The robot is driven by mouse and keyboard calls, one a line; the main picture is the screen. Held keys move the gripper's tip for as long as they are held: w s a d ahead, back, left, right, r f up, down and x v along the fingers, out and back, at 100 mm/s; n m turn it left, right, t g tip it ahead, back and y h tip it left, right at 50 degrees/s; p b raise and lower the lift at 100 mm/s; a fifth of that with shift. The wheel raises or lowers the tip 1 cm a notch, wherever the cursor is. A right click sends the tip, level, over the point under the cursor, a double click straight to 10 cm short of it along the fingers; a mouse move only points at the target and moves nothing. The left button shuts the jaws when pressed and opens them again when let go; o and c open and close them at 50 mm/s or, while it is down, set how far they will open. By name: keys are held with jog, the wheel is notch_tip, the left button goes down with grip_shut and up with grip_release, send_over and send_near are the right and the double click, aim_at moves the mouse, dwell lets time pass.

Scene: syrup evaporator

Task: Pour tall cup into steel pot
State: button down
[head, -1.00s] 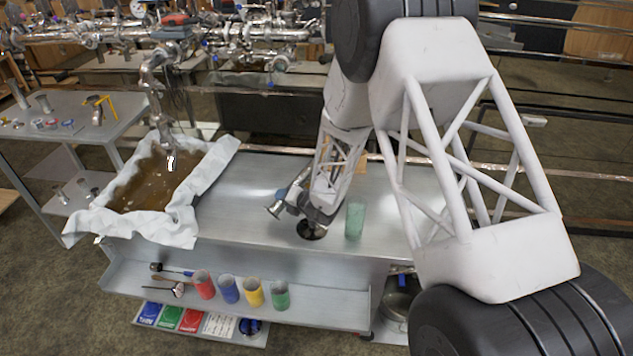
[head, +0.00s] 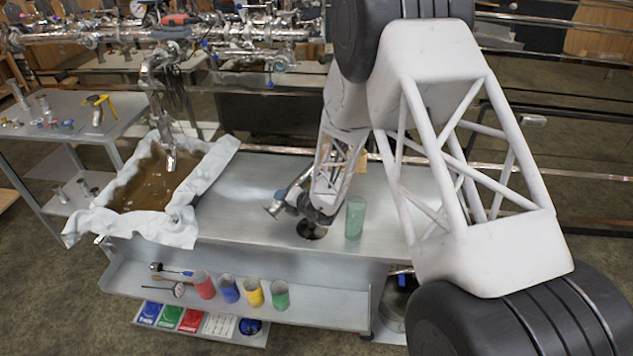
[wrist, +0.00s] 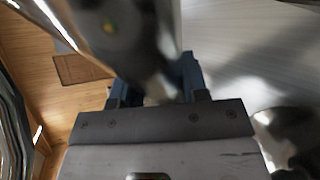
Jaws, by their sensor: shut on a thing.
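My gripper (head: 298,207) is low over the middle of the steel counter, at the end of my arm. It is shut on a shiny metal cylinder, which looks like a tall steel cup (head: 274,208); in the head view it is tilted, its round end down and left. In the wrist view this cylinder (wrist: 135,35) is blurred and large between the blue jaws (wrist: 160,85). Its contents are hidden. A tall green glass (head: 355,218) stands upright on the counter, right of my gripper and apart from it. I cannot clearly make out the steel pot.
A cloth-lined pan of brown syrup (head: 150,182) is at left under a metal spout (head: 168,145). Red (head: 203,285), blue (head: 228,289), yellow (head: 253,292) and green (head: 280,295) cups stand on the front shelf. The counter's left-middle is clear.

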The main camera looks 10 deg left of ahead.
jog(key=shift+a, duration=0.1)
dwell(0.3)
jog(key=shift+s+a+r+m+g+y, duration=0.15)
jog(key=shift+r+m+y, duration=0.15)
jog(key=shift+r, duration=0.2)
jog(key=shift+s+a+r+m+g+y, duration=0.1)
jog(key=shift+r+m+g+y, duration=0.1)
jog(key=shift+r+m, duration=0.25)
dwell(1.5)
jog(key=shift+s+a+r+m+y, duration=0.2)
jog(key=shift+s+r+m+y, duration=0.15)
jog(key=shift+m, duration=0.2)
dwell(2.3)
jog(key=shift+w+r+m+g+y, duration=0.1)
jog(key=shift+r+m+g+y, duration=0.2)
jog(key=shift+r, duration=0.35)
dwell(1.6)
